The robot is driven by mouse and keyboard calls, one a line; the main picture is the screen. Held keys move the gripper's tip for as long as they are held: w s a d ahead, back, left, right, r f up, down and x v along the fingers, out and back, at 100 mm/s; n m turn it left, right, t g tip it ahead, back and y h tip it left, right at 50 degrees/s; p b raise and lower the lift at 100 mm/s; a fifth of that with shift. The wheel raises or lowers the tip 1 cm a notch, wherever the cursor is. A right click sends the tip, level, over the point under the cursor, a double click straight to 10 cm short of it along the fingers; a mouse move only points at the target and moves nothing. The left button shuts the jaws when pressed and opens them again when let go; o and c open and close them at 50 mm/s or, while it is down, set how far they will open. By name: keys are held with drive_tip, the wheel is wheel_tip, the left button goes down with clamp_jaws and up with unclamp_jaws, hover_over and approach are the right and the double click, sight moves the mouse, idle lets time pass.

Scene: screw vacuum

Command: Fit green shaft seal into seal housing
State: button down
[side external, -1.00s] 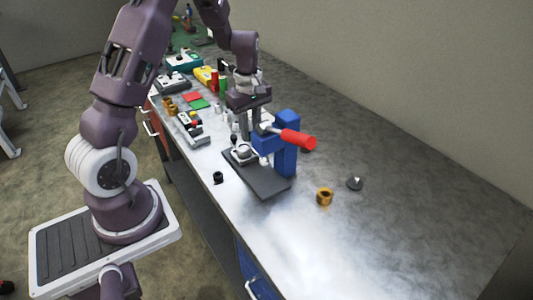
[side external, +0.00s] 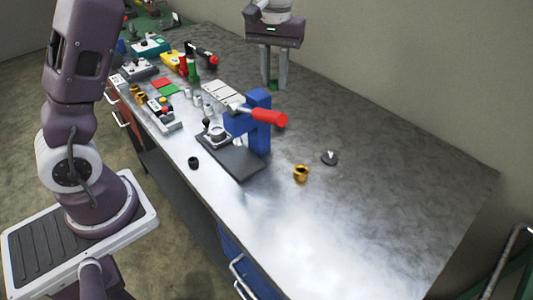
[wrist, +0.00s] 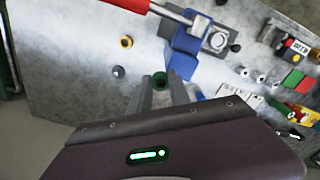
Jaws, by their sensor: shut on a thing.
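My gripper (side external: 275,86) points down near the back edge of the bench, behind the blue press. In the wrist view its fingers (wrist: 162,92) are closed on the green shaft seal (wrist: 160,75), a small green ring at the fingertips.
The blue press (side external: 259,125) with its red lever (side external: 262,118) stands between my gripper and the bench front. A brass ring (side external: 300,174), a dark grey part (side external: 329,157) and a black ring (side external: 193,162) lie loose. Several tools crowd the left; the right side is largely clear.

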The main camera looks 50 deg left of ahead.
wheel_tip(320, 180, up, 6)
drive_tip(key=s+m, duration=0.2)
drive_tip(key=s+a+n, duration=0.3)
drive_tip(key=a+n, duration=0.4)
drive_tip(key=s+a+n, duration=0.4)
drive_tip(key=a+n, duration=0.3)
drive_tip(key=f, duration=1.7)
drive_tip(key=shift+w+d, duration=0.15)
drive_tip(key=shift+d, duration=0.1)
drive_tip(key=shift+f, duration=2.2)
drive_tip(key=shift+f, duration=0.2)
